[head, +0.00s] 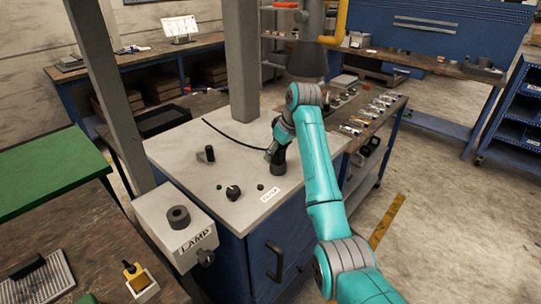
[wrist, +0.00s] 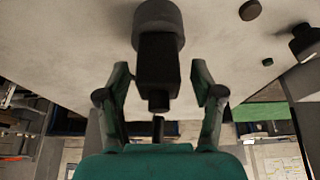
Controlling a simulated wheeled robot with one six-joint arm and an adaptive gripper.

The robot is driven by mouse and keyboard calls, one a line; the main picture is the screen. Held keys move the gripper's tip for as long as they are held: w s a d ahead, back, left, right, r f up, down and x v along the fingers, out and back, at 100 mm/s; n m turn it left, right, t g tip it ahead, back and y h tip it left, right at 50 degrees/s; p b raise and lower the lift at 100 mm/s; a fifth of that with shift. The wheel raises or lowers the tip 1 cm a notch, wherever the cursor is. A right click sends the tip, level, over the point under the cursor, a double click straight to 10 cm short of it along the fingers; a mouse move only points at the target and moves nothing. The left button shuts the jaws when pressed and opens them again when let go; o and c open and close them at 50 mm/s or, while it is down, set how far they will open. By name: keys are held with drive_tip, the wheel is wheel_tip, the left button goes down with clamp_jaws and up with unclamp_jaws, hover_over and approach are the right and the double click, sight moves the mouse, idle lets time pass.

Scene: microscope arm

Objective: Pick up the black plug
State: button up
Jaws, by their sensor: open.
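A black piece that looks like the plug (wrist: 158,65) stands between my gripper's fingers in the wrist view. It has a square body, a thinner round end towards my gripper and a wide round dark base (wrist: 158,20) on the pale worktop. My gripper (wrist: 160,90) is open, with one finger on each side and a visible gap to the body. In the head view my gripper (head: 272,154) is at the black piece (head: 279,165) near the right of the worktop, partly covering it. A black cable (head: 230,138) curves across the worktop towards it.
On the pale worktop (head: 180,140) stand a black upright piece (head: 209,154), a black knob (head: 233,192), small dark discs and a white label (head: 270,194). A grey post (head: 241,60) rises behind. A LAMP box (head: 175,222) is at front left. Tools lie on the right bench.

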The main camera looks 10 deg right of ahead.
drive_tip(key=shift+w+f, duration=0.2)
drive_tip(key=shift+f, duration=0.4)
drive_tip(key=shift+c, duration=0.3)
drive_tip(key=shift+a, duration=0.1)
clamp_jaws()
